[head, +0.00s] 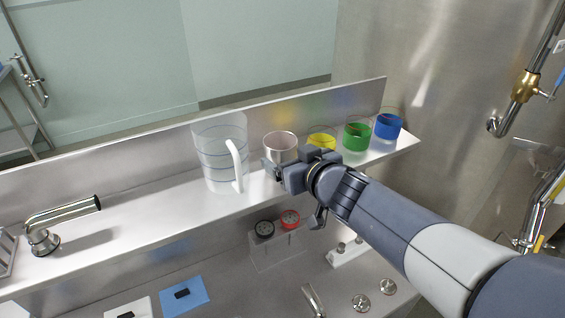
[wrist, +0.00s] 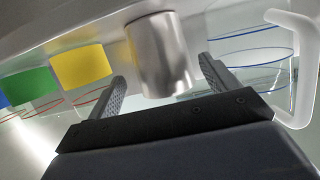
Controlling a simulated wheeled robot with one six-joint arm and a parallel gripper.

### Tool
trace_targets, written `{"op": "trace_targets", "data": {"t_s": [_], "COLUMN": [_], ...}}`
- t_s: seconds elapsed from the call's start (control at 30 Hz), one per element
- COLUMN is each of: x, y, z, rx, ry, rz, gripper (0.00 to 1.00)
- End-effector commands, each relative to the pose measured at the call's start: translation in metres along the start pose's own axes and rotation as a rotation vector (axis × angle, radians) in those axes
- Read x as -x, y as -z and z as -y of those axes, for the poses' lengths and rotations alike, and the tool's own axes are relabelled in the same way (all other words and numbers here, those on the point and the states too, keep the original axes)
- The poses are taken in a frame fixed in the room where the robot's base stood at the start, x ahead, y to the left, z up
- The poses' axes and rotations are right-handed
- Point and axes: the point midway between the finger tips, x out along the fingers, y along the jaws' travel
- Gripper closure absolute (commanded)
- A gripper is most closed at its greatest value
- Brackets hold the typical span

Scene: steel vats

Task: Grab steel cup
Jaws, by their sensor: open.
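The steel cup (head: 281,146) stands upright on the metal shelf, between a clear pitcher and a yellow cup. In the wrist view the steel cup (wrist: 160,55) shows as a shiny cylinder. My gripper (head: 272,170) is just in front of it, and my arm comes in from the right. In the wrist view my gripper (wrist: 164,78) is open, with one finger on each side of the cup's line. The cup appears between or just beyond the fingertips; I cannot tell whether they touch it. Part of the cup's lower side is hidden by the gripper in the head view.
The clear pitcher (head: 219,155) with a white handle stands close left of the cup. Yellow (head: 321,141), green (head: 357,136) and blue (head: 388,126) cups stand to the right. A faucet (head: 60,215) is at left. The shelf (head: 150,205) is clear between faucet and pitcher.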

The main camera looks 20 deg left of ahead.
Motion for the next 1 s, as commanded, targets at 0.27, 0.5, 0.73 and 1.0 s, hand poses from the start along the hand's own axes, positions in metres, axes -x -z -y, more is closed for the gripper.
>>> {"op": "trace_targets", "data": {"t_s": [0.27,0.5,0.73,1.0], "x": [-0.038,-0.042,-0.042,-0.042], "y": [-0.005,-0.004,-0.004,-0.004], "z": [0.003,0.003,0.003,0.002], "rx": [0.001,0.0,0.0,0.0], "ry": [0.001,0.0,0.0,0.0], "rz": [0.001,0.001,0.001,0.001], "gripper": [0.18,0.18,0.3,0.52]}}
